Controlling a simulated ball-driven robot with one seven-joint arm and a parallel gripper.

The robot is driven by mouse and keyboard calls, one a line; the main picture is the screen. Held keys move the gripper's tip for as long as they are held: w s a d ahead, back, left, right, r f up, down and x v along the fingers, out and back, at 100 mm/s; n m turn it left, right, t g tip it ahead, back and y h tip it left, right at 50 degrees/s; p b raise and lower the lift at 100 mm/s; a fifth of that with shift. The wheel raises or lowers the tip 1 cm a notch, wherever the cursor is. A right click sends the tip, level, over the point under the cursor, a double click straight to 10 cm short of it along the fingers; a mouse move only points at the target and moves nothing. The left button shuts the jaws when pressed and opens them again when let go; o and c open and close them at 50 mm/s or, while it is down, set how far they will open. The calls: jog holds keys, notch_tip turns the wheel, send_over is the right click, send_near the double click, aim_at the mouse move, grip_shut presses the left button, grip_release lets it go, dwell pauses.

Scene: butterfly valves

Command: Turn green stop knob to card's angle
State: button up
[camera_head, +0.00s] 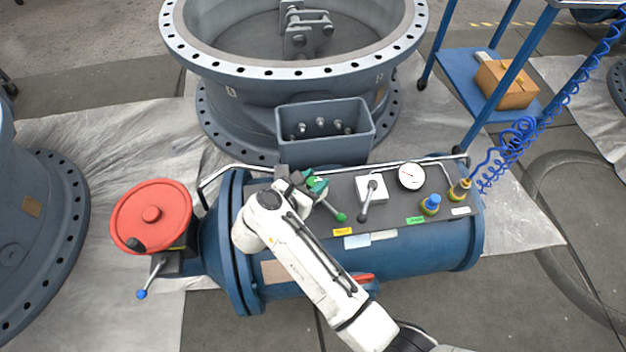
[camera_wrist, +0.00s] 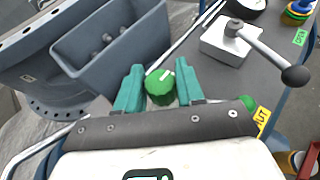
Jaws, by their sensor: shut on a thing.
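The green knob (camera_wrist: 160,88) sits between the two teal fingers of my gripper (camera_wrist: 160,92) in the wrist view, one finger on each side. My gripper is shut on it. A short white mark on its top points up and slightly right in that view. In the head view my gripper (camera_head: 313,186) is over the left part of the dark panel, largely covering the knob. A rod with a green ball end (camera_head: 341,217) sticks out beside it, and the ball is partly hidden in the wrist view (camera_wrist: 248,103). I cannot make out an angle on any card.
The panel lies on a blue cylinder (camera_head: 420,250). Right of my gripper are a grey lever on a white box (camera_head: 370,188), a gauge (camera_head: 411,176) and blue and yellow knobs (camera_head: 431,204). A grey bin (camera_head: 325,130) stands behind; a red handwheel (camera_head: 151,215) is left.

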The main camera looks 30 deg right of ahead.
jog(key=shift+c, duration=1.2)
jog(key=shift+t+p, duration=0.3)
